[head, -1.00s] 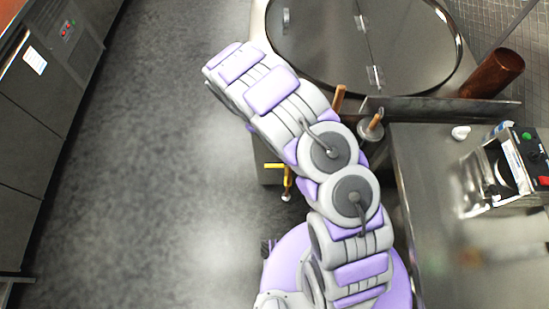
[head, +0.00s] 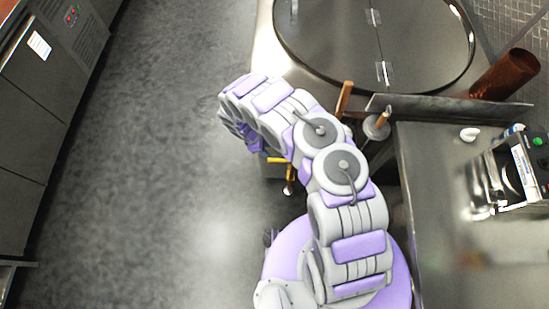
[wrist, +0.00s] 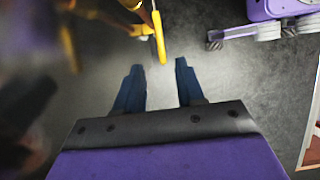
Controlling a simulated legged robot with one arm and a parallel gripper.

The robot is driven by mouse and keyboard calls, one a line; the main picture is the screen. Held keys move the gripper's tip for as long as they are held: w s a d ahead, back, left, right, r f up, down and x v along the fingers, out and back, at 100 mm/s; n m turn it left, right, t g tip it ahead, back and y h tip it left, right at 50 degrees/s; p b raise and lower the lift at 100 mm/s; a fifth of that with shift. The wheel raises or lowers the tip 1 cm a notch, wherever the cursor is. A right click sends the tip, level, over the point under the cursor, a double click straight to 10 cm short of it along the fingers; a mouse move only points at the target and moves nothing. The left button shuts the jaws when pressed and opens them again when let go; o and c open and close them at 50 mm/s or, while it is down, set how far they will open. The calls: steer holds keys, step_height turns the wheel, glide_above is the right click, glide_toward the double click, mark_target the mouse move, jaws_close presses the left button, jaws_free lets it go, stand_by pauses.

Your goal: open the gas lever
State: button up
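The yellow gas lever (head: 277,160) shows in the head view beside my arm, low at the front of the tandoor cabinet, by a short pipe (head: 289,181). My arm partly covers it there. In the wrist view a yellow lever handle (wrist: 159,38) hangs at the top centre, just beyond the fingertips. My gripper (wrist: 159,68) is open, with two dark blue fingers apart and nothing between them. The handle lines up roughly with the gap, and I see no contact. My gripper is hidden behind my arm in the head view.
The round steel tandoor top (head: 350,45) is behind the arm. A steel counter (head: 430,220) with a control box (head: 515,172) stands right, and a copper cylinder (head: 505,75) sits behind it. Dark cabinets (head: 45,110) line the left. The grey floor (head: 150,170) between is clear.

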mark_target(276, 159)
steer(key=b+x, duration=0.1)
steer(key=x, duration=0.9)
steer(key=shift+c, duration=0.2)
jaws_close()
stand_by(0.3)
